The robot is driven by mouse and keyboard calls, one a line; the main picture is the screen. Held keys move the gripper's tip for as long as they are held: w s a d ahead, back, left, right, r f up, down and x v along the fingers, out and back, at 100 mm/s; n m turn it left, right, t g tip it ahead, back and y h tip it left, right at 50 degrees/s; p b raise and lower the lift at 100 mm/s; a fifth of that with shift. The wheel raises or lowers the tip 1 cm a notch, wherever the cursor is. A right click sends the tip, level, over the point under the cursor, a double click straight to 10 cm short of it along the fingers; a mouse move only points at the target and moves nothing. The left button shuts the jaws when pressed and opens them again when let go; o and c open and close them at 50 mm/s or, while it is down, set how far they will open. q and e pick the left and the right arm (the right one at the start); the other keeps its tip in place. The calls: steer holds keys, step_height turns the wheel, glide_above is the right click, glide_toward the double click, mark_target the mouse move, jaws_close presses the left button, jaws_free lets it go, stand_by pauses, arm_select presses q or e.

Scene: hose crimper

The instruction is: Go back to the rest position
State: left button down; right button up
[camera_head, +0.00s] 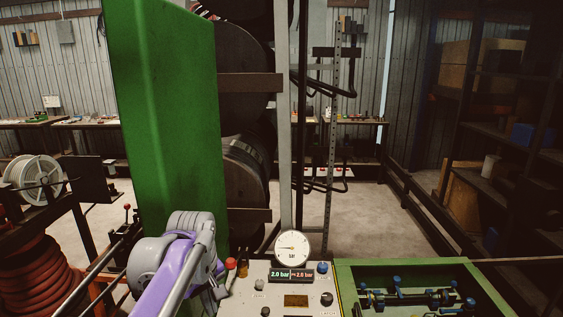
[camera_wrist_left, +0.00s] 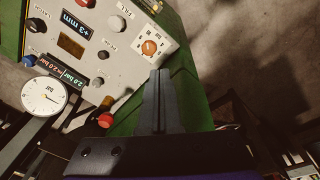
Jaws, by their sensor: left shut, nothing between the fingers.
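My left arm (camera_head: 180,262), grey and purple, comes in from the lower left in the head view, beside the grey control panel (camera_head: 258,272). My left gripper shows in the left wrist view as two dark fingers (camera_wrist_left: 161,75) pressed together with nothing between them. The tips are near the panel's edge, close below the orange dial (camera_wrist_left: 149,46) in that picture; I cannot tell the gap. The panel carries a round gauge (camera_head: 292,248), a display reading 2.0 bar (camera_head: 292,275), a red button (camera_head: 231,264) and a blue knob (camera_head: 321,267). My right gripper is not in view.
A tall green machine body (camera_head: 170,110) stands behind my left arm. A green tray (camera_head: 352,270) with blue-capped fittings is right of the panel. A white reel (camera_head: 35,175) and a coiled red hose (camera_head: 40,275) are at left. Open floor (camera_head: 360,220) lies beyond.

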arm_select(q)
steer(key=s+a+f+m+t, duration=0.2)
steer(key=s+f+m+t, duration=0.3)
steer(key=s+f, duration=0.8)
steer(key=s+m, duration=0.3)
steer(key=s, duration=0.2)
steer(key=shift+s+f+m, duration=0.2)
steer(key=shift+f+m, duration=0.2)
stand_by(0.7)
